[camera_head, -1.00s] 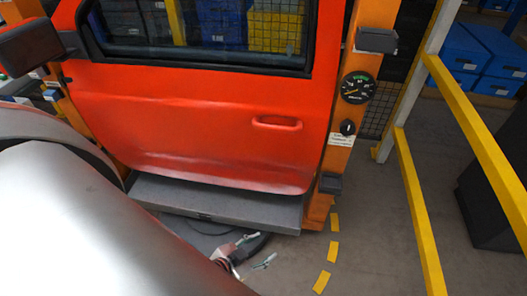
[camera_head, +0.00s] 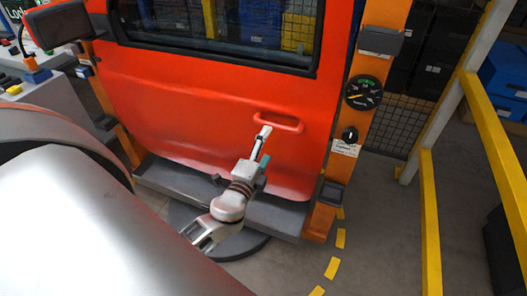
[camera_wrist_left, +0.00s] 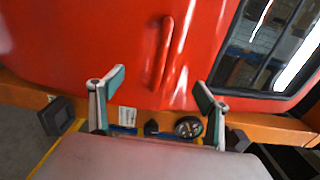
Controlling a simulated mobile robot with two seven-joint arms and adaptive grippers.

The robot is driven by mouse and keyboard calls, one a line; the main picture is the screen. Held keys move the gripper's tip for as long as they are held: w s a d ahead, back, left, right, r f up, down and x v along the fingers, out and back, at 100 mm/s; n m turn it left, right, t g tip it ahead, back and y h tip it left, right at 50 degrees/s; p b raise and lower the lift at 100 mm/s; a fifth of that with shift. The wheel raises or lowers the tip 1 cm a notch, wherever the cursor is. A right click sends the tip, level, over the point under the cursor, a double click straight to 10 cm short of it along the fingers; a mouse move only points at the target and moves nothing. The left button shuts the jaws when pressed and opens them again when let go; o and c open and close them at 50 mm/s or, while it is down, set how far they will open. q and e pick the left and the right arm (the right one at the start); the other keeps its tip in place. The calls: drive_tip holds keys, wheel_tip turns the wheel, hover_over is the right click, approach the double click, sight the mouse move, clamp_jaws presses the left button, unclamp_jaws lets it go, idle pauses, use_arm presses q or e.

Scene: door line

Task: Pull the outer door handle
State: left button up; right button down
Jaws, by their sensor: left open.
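The red door (camera_head: 190,110) hangs in an orange frame and looks closed. Its outer handle (camera_head: 279,121) is a red horizontal bar on the right part of the panel. My left gripper (camera_head: 263,144) is just below and left of the handle in the head view, its fingers pointing up towards it. In the left wrist view the handle (camera_wrist_left: 162,55) lies ahead, between the lines of the two spread fingers (camera_wrist_left: 160,82). The gripper is open and holds nothing. Whether a fingertip touches the handle or door cannot be told. My right gripper is not in view.
A dark step (camera_head: 265,208) runs under the door. The orange post (camera_head: 362,125) right of the door carries a round gauge (camera_head: 363,92) and a black knob (camera_head: 350,135). Yellow rails (camera_head: 430,215) stand further right, with open floor between. A dark mirror (camera_head: 60,25) sticks out at upper left.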

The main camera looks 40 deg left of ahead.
sight(275, 129)
use_arm(q)
drive_tip(key=x, duration=0.9)
drive_tip(key=shift+w, duration=0.1)
drive_tip(key=shift+w+a, duration=0.1)
drive_tip(key=shift+w, duration=0.3)
clamp_jaws()
